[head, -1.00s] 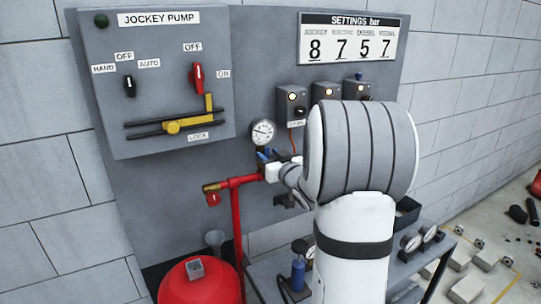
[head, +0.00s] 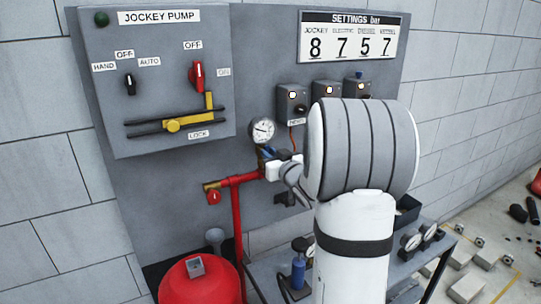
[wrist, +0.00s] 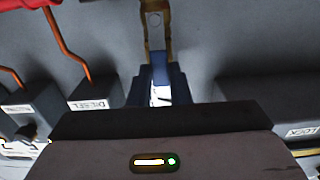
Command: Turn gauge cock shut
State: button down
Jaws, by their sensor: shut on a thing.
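The gauge cock is a small brass fitting just below the round white gauge (head: 263,131). Its brass body (wrist: 153,28) shows at the top centre of the wrist view. My gripper (wrist: 161,88) is shut at the lower end of this fitting, with blue parts and a pale piece between its fingers. In the head view my gripper (head: 272,156) is just below the gauge, with blue showing at its tips. My white wrist hides part of the cock there, so I cannot tell the lever's exact angle.
A red pipe (head: 237,215) with a brass end stands left of my gripper. Small grey control boxes (head: 292,103) are on the panel to the right. The jockey pump box (head: 155,85) is at upper left. A bench with gauges (head: 411,241) stands below.

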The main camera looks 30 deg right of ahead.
jog(key=shift+a+f+b, duration=0.1)
jog(key=shift+f+b, duration=0.05)
jog(key=shift+b, duration=0.4)
jog(key=a+f+n+b, duration=0.1)
jog(key=n+b, duration=0.5)
jog(key=b, duration=0.2)
jog(key=a+f+n+b, duration=0.2)
jog(key=n+b, duration=0.4)
jog(key=b, duration=0.2)
jog(key=a+f+n+b, duration=0.2)
jog(key=n+b, duration=0.4)
jog(key=b, duration=0.3)
jog(key=shift+s+f, duration=0.1)
jog(key=c, duration=1.3)
grip_release()
jog(key=shift+c, duration=0.2)
jog(key=shift+s, duration=0.1)
jog(key=s, duration=0.7)
jog(key=shift+s+p, duration=0.3)
jog(key=shift+p, duration=0.1)
